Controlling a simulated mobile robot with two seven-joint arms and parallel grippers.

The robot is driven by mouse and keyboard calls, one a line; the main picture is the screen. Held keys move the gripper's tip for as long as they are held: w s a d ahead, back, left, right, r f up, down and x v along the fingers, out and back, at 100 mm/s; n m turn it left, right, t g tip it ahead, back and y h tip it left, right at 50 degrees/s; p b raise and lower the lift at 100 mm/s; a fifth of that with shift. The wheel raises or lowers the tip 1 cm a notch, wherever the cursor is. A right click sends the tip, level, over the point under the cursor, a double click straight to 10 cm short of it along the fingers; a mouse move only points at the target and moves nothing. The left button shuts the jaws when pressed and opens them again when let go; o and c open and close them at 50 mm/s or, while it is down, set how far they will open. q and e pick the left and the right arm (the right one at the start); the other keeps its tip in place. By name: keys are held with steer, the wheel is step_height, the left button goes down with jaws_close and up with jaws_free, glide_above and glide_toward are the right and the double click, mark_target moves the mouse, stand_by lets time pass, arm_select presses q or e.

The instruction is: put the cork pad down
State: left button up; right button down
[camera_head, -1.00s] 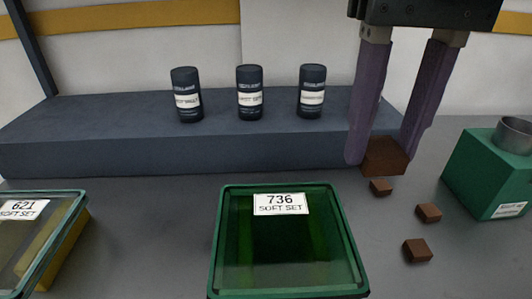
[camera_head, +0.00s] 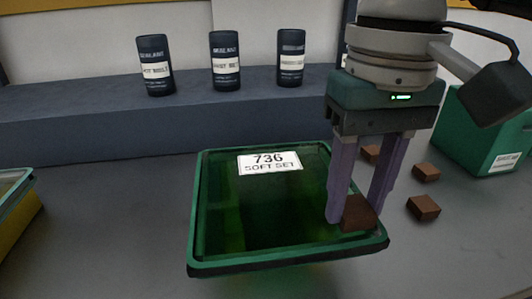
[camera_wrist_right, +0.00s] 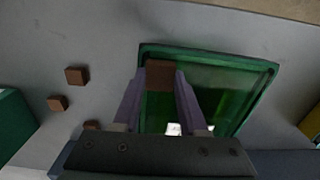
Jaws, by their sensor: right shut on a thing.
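The cork pad (camera_head: 361,213) is a small brown block between the fingertips of my right gripper (camera_head: 356,211). The gripper points down and is shut on it. The pad shows over the right part of the green bin labelled 736 SOFT SET (camera_head: 197,215), close to its right rim; I cannot tell how high above the bin it is. In the right wrist view the pad (camera_wrist_right: 160,75) sits between the purple fingers, near one edge of the green bin (camera_wrist_right: 262,72). My left gripper is not in view.
Several brown blocks (camera_head: 424,207) lie on the grey table right of the bin. A green box (camera_head: 480,140) stands at the right. Three dark canisters (camera_head: 225,62) stand on the raised shelf (camera_head: 90,120) behind. Another bin (camera_head: 15,205) is at the left edge.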

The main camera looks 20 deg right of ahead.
mark_target(356, 208)
steer(key=shift+f, duration=0.1)
steer(key=shift+c, duration=2.2)
jaws_free()
steer(key=shift+r, duration=0.4)
step_height(356, 208, up, 12)
steer(key=shift+f, duration=0.15)
